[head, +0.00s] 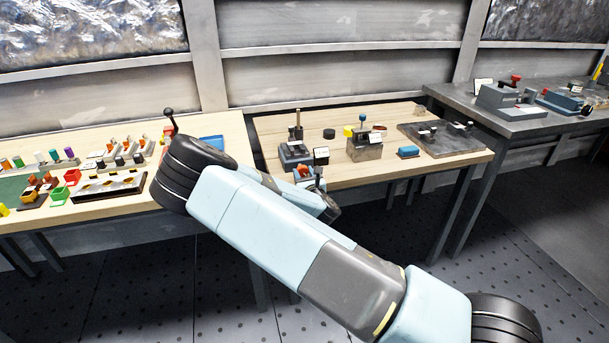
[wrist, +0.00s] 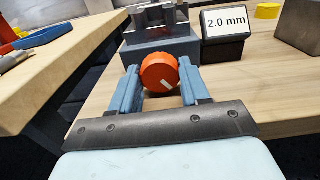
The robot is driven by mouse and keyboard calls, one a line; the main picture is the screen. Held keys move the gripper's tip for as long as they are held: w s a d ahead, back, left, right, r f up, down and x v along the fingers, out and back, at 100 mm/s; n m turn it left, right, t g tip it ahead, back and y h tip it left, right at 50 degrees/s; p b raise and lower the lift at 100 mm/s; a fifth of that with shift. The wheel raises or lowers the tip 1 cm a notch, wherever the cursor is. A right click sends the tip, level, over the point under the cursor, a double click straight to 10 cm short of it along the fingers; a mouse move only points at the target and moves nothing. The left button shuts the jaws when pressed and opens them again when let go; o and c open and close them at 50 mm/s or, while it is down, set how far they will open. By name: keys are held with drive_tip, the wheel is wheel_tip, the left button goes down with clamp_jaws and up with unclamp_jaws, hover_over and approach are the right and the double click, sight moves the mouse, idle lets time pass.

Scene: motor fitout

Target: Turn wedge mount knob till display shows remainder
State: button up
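The wedge mount is a grey metal block (wrist: 160,48) with an upright slotted top. It also shows on the middle bench in the head view (head: 293,152). Its round orange knob (wrist: 159,73) faces me, with a white mark at its lower right. A small dark display (wrist: 226,35) to the right of the mount reads "2.0 mm". My gripper (wrist: 160,76) has one blue finger on each side of the knob, and both fingertips appear to touch its rim. In the head view my arm partly hides the gripper and the mount's front.
A yellow piece (wrist: 267,11) lies behind the display. A gap separates the left bench (head: 235,130) from this one.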

drive_tip(key=c, duration=0.5)
drive_tip(key=shift+d+m, duration=0.1)
drive_tip(key=shift+m, duration=1.5)
drive_tip(key=o, duration=1.1)
drive_tip(key=shift+c, duration=0.2)
drive_tip(key=v, duration=1.3)
drive_tip(key=shift+s, duration=0.35)
